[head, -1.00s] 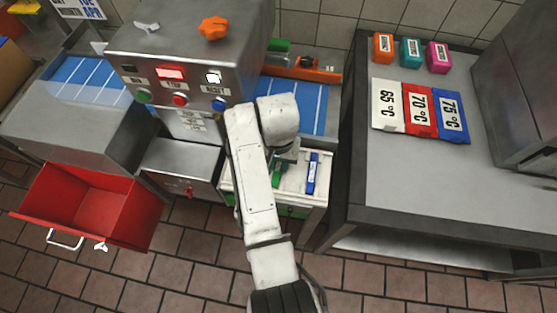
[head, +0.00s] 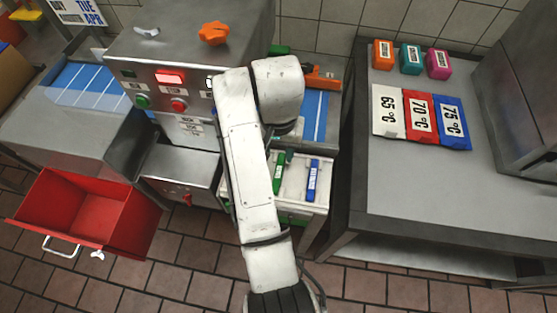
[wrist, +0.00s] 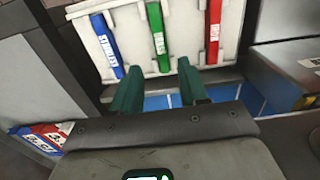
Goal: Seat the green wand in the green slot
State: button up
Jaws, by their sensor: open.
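The green wand (head: 279,172) lies in a white tray (head: 297,196), left of a blue wand (head: 313,180). In the wrist view the green wand (wrist: 158,35) shows between the blue wand (wrist: 107,45) and a red wand (wrist: 214,30), roughly parallel to them. Nothing is holding it. I cannot make out the green slot's edges or how deeply the wand sits. My gripper (wrist: 160,90) has dark green fingers, spread apart and empty, off the tray's edge and clear of the green wand. In the head view my arm hides most of the gripper and the tray's left part.
A grey machine with buttons and an orange knob (head: 213,33) stands beside the tray. A blue conveyor (head: 314,112) runs behind it. A red open drawer (head: 88,212) is at the left. A metal table (head: 450,190) with temperature cards stands close on the right.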

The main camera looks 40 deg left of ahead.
notch_tip(320, 180, up, 3)
jog(key=shift+f+p, duration=0.1)
jog(key=shift+p, duration=0.45)
jog(key=shift+m, duration=0.8)
jog(key=w+d+f, duration=0.1)
jog(key=d+f, duration=0.1)
jog(key=d, duration=0.2)
jog(key=w+d+f, duration=0.1)
jog(key=d, duration=0.3)
jog(key=w+d+f, duration=0.2)
jog(key=d, duration=0.3)
jog(key=shift+f, duration=0.35)
jog(key=s+d+f+m, duration=0.1)
jog(key=d+f, duration=0.1)
jog(key=d, duration=0.7)
jog(key=s+d+f+m, duration=0.1)
jog(key=d+f, duration=0.2)
jog(key=d, duration=0.6)
jog(key=s+d+f+m+t, duration=0.1)
jog(key=s+d+m, duration=0.2)
jog(key=s+d, duration=1.6)
jog(key=shift+s+d+f+m, duration=0.15)
jog(key=shift+s+d+m, duration=0.2)
jog(key=shift+d, duration=0.25)
